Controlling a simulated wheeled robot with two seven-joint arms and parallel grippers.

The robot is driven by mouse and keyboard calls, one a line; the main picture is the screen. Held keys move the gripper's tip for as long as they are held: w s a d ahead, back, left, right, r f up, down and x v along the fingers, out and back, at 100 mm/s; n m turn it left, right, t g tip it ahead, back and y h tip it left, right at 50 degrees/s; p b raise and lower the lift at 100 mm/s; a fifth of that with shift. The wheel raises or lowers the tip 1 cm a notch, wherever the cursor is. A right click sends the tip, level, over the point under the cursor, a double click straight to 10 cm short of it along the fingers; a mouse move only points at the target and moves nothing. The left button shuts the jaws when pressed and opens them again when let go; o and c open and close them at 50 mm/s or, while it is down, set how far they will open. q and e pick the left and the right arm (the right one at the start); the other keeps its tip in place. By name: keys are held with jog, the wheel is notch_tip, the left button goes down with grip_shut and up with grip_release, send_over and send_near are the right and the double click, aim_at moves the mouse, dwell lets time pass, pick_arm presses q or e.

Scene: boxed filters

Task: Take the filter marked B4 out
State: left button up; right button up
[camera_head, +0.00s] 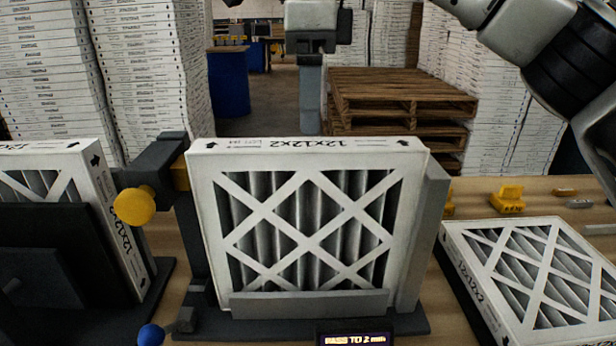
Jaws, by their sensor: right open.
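A white-framed pleated filter (305,220) stands upright in a dark holder (410,325) at the middle. Its top edge carries arrows, an upside-down "12x12x2" and a small lot mark whose characters I cannot read surely. My right gripper (310,122) points down above and apparently behind the filter's top edge. It is open, seen edge-on with its fingers nearly in line, and holds nothing. Its tips end near the top edge, and I cannot tell whether they touch it. My left gripper is not in view.
A yellow knob (134,206) and a blue knob (151,335) are at the holder's left. Another filter (110,215) stands at left; one lies at right (535,275). A small display (355,338) reads "PASS TO 2 min". Pallets (395,95) and white stacks stand behind.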

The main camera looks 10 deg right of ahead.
aim_at(304, 175)
notch_tip(304, 175, down, 10)
jog(key=shift+f+b, duration=0.2)
jog(key=shift+b, duration=0.15)
jog(key=c, duration=1.1)
jog(key=shift+c, duration=0.2)
jog(key=shift+a+r, duration=0.15)
jog(key=shift+a, duration=0.15)
jog(key=o, duration=0.7)
jog(key=shift+o, duration=0.2)
